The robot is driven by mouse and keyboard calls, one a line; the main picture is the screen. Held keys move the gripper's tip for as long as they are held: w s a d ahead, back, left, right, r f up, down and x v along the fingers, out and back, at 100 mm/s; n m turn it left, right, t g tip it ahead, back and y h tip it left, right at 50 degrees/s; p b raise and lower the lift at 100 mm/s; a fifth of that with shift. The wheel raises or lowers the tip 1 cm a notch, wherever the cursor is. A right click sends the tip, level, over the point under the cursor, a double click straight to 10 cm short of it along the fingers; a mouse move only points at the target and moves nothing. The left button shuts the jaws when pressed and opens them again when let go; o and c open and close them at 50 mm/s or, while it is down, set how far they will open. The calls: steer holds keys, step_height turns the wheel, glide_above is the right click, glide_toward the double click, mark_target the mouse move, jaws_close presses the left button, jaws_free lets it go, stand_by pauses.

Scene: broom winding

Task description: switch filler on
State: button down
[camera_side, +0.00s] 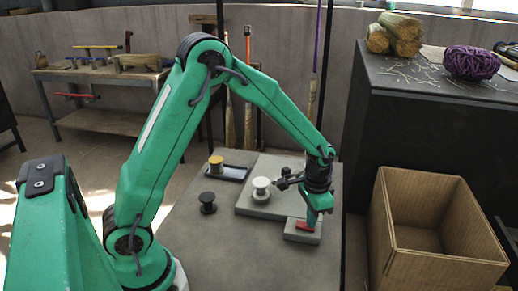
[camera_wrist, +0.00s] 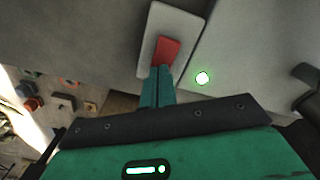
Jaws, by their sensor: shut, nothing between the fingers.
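A red rocker switch (camera_side: 306,226) sits on a small light grey block at the front right of the work table. In the wrist view the red switch (camera_wrist: 167,51) lies on its pale block (camera_wrist: 157,20), just beyond my fingertips. My gripper (camera_side: 311,222) points down at the switch; its green fingers (camera_wrist: 160,72) are shut together and empty. The tips overlap the lower end of the switch in the wrist view; I cannot tell whether they press it.
A white spool (camera_side: 262,188) stands on a raised grey plate (camera_side: 262,212). A black spool (camera_side: 207,203) stands to its left, and a yellow-topped spool (camera_side: 216,163) in a dark tray behind. An open cardboard box (camera_side: 445,268) and a black cabinet (camera_side: 420,130) with purple yarn (camera_side: 470,62) are at right.

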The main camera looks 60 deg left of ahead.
steer(key=shift+r, duration=3.35)
steer(key=s+a+r+n+t, duration=0.1)
steer(key=s+a+r+t, duration=0.1)
steer(key=s+r, duration=0.5)
steer(key=s+a+r+n+t, duration=0.1)
steer(key=s+r, duration=0.5)
steer(key=s, duration=0.7)
steer(key=n+t, duration=0.1)
steer(key=t, duration=0.1)
steer(key=shift+s+a+r+t, duration=0.15)
steer(key=shift+a+r+t, duration=0.15)
steer(key=shift+a+r, duration=0.1)
